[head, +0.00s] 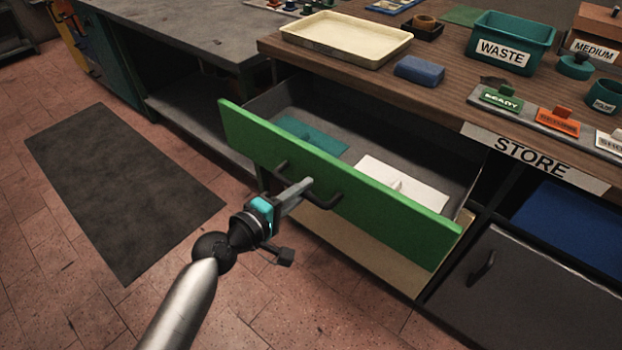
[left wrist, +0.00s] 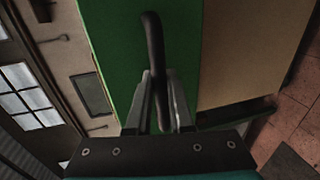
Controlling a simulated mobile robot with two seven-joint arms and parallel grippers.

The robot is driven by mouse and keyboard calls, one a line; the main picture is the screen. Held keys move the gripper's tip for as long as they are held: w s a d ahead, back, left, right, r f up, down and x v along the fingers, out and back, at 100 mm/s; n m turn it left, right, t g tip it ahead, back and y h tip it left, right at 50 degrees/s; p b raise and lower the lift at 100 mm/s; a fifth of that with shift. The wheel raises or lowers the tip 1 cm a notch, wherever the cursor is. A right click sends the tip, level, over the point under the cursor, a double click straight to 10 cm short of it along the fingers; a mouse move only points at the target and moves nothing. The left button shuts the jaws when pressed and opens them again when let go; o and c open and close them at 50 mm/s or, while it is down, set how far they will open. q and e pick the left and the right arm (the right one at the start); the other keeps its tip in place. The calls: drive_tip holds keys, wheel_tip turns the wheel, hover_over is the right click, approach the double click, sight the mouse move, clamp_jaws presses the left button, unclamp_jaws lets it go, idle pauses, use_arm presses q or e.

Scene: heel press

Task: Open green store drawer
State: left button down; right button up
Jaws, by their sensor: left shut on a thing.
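The green-fronted drawer (head: 350,190) of the store bench stands pulled well out in the head view, its grey inside showing. A teal flat piece (head: 310,138) and a white piece (head: 402,184) lie in it. My left gripper (head: 300,190) is at the dark bar handle (head: 328,203) on the green front. In the left wrist view its two fingers (left wrist: 162,105) are shut on the dark handle (left wrist: 153,45), one on either side. The green front (left wrist: 115,50) fills the area behind them. My right gripper is not in view.
The wooden bench top (head: 440,85) carries a cream tray (head: 346,38), a blue block (head: 419,70) and a teal WASTE bin (head: 510,42). A dark cabinet door (head: 530,285) is at lower right. A dark mat (head: 120,190) lies on the tiled floor at left.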

use_arm(q)
drive_tip(key=shift+f+v, duration=0.25)
drive_tip(key=shift+v, duration=0.9)
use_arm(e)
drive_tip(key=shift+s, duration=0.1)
use_arm(q)
drive_tip(key=c, duration=0.8)
unclamp_jaws()
drive_tip(key=shift+s+a, duration=0.1)
drive_tip(key=b+v, duration=0.1)
drive_tip(key=v, duration=1.4)
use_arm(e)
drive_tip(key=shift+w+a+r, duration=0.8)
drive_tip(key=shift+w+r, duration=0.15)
